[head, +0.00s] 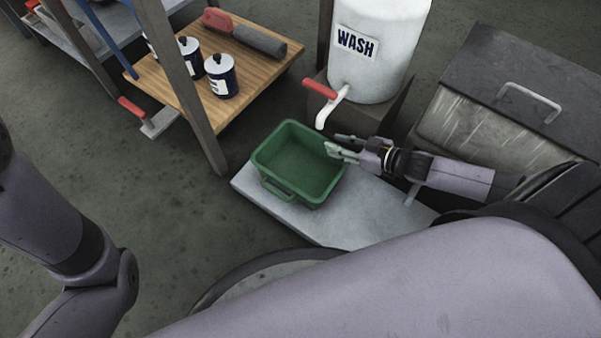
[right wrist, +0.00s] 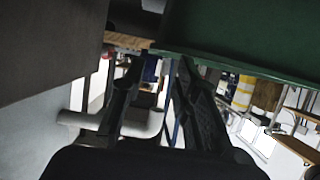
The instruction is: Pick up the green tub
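The green tub (head: 293,163) is empty and upright on a pale grey slab. A handle loop shows on its near left side. My right gripper (head: 340,147) is at the tub's right rim, with its fingers pointing left and apart. In the right wrist view the two fingers (right wrist: 158,68) are spread, with only background seen between them. The tub (right wrist: 245,40) fills the upper right there, close to the right finger. I cannot tell whether a finger touches it. My left arm shows at the left edge, but its gripper is out of view.
The slab (head: 375,210) has bare room right of the tub. Behind stands a white WASH container (head: 385,75) with a red-handled tap (head: 322,90) just above the tub's far right corner. A wooden shelf (head: 245,95) with dark cans and its post stand left. A dark-topped crate (head: 490,120) stands right.

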